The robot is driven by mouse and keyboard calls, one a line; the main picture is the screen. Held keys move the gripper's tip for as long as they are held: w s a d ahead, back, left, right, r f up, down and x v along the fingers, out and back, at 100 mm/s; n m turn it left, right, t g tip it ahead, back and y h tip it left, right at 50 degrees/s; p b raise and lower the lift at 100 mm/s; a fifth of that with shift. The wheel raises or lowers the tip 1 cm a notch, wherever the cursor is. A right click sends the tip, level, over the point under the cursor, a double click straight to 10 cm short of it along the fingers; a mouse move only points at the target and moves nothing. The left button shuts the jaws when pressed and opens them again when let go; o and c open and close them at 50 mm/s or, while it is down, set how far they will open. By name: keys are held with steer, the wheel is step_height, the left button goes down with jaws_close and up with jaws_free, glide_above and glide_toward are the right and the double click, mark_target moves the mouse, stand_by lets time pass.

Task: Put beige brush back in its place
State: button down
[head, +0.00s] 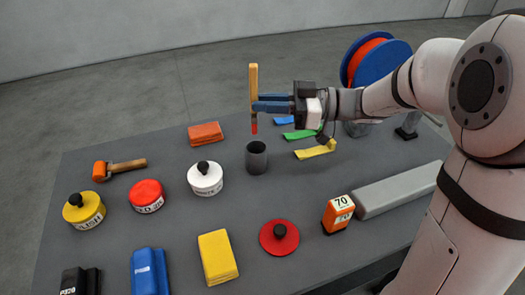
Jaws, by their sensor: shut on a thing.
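The beige brush (253,82) is upright in the air, a tall tan handle with a small red part at its lower end. My gripper (256,103) is shut on it around the lower half of the handle, with blue fingers reaching in from the right. A dark grey open cup (256,159) stands on the table just below the brush. The brush's lower end is above the cup's rim and apart from it. The inside of the cup is mostly hidden.
A white lidded pot (205,180) stands left of the cup, with red (146,196) and yellow (83,210) pots further left. Yellow, green and blue strips (316,149) lie right of the cup. An orange block (205,133) lies behind. A yellow block (217,257) lies in front.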

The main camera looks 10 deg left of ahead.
step_height(320, 180, down, 8)
steer(key=shift+f, duration=0.15)
steer(key=shift+f+b, duration=0.65)
steer(key=shift+b, duration=0.55)
steer(key=c, duration=1.4)
jaws_free()
steer(key=shift+r, duration=0.2)
steer(key=d, duration=0.4)
steer(key=w+d, duration=0.1)
steer(key=d, duration=0.3)
steer(key=w+d+r+p, duration=0.1)
steer(key=d, duration=0.3)
